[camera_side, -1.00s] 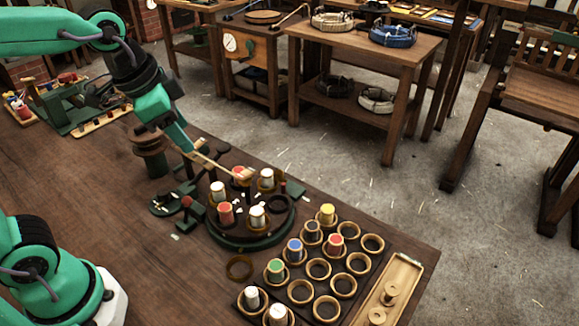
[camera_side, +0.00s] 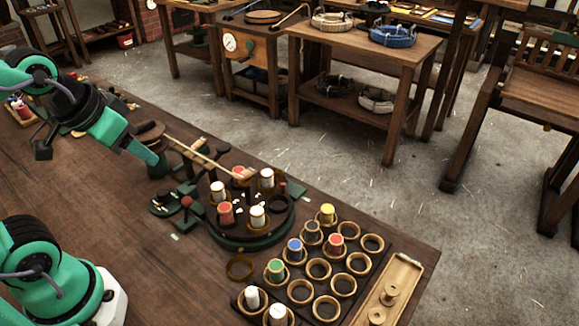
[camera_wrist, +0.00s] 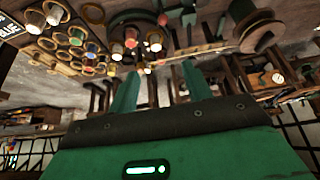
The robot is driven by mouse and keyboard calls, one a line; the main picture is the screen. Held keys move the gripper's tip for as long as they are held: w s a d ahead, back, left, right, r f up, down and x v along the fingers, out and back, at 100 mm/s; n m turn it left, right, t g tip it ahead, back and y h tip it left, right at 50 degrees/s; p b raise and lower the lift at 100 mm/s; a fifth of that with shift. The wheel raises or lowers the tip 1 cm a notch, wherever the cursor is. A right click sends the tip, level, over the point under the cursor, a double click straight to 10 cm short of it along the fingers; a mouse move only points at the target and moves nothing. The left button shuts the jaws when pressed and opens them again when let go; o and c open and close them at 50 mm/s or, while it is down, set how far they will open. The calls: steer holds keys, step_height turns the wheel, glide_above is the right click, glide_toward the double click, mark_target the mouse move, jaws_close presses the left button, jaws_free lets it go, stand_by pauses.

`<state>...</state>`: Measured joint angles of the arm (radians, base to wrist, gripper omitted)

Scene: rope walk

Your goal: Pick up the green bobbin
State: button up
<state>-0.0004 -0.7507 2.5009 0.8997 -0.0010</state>
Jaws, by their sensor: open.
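The green bobbin (camera_side: 275,267) stands upright in a ring of the dark rack (camera_side: 325,289), on the rack's left side nearest the turntable. A blue-topped bobbin (camera_side: 295,246) stands just behind it. My gripper (camera_side: 154,160) is to the left of and behind the green bobbin, well apart from it, above the table beside the brown spool. In the wrist view my gripper (camera_wrist: 160,78) shows two spread green fingers with nothing held between them.
A round dark turntable (camera_side: 250,230) with white and red bobbins stands between my gripper and the rack. A thin wooden rod (camera_side: 205,158) extends over it. A brown spool (camera_side: 150,138) stands close to my gripper. A wooden tray (camera_side: 387,293) lies right of the rack.

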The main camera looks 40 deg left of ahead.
steer(key=shift+o, duration=0.4)
steer(key=n+g, duration=0.2)
steer(key=g, duration=0.4)
glide_above(276, 265)
steer(key=f, duration=1.3)
steer(key=shift+a+f, duration=0.2)
steer(key=shift+f, duration=0.1)
steer(key=shift+s+d+f, duration=0.1)
steer(key=shift+d+f, duration=0.1)
steer(key=shift+f, duration=3.9)
steer(key=shift+c, duration=0.4)
steer(key=c, duration=1)
